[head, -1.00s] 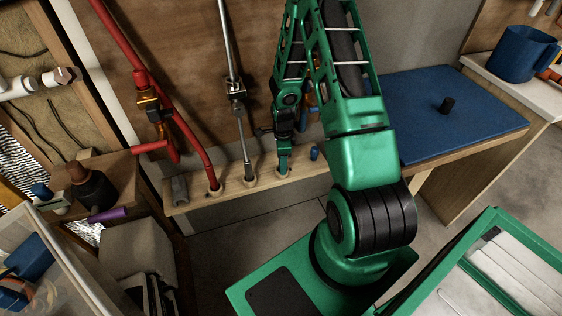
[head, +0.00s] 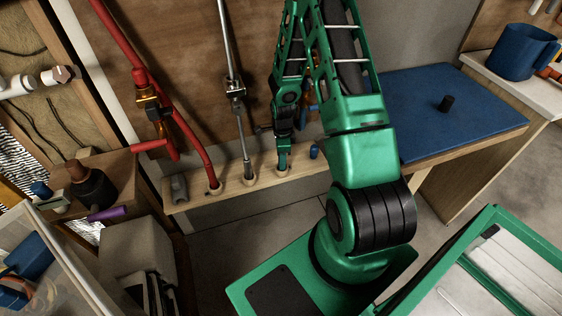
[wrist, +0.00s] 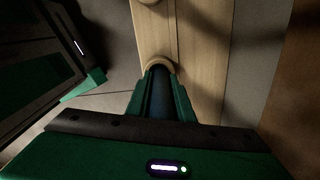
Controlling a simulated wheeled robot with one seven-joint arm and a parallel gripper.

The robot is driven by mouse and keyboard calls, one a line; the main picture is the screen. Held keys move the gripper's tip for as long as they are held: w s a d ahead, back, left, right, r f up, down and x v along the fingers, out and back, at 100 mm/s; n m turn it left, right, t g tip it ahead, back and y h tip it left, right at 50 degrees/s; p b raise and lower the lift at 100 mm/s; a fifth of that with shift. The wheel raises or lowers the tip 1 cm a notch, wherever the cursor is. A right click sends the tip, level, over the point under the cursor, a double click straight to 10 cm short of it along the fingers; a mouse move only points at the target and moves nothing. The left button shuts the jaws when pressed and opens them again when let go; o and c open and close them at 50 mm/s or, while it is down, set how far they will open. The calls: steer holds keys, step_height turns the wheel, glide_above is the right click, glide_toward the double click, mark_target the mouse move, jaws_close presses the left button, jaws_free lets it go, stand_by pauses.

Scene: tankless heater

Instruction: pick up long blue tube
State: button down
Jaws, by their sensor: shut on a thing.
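My gripper (head: 283,158) points down at the wooden shelf (head: 232,191) in the head view. Its green fingers are shut on a dark blue tube (wrist: 158,96), seen between them in the wrist view. The tube's far end meets a round wooden ring (wrist: 158,65) on the shelf; I cannot tell how deep it sits. In the head view the held tube is mostly hidden by my gripper and arm. A short blue piece (head: 314,152) shows on the shelf just right of my gripper.
A red pipe (head: 200,150) and a metal rod (head: 232,90) stand in neighbouring shelf holes to the left. A wooden panel is close behind. A blue-topped table (head: 440,110) with a dark knob stands right. A purple cylinder (head: 107,214) lies at left.

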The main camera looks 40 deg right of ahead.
steer(key=shift+r, duration=0.45)
step_height(320, 180, up, 2)
steer(key=shift+r, duration=0.15)
steer(key=s+a+r, duration=0.6)
steer(key=a+r, duration=0.1)
steer(key=a, duration=0.3)
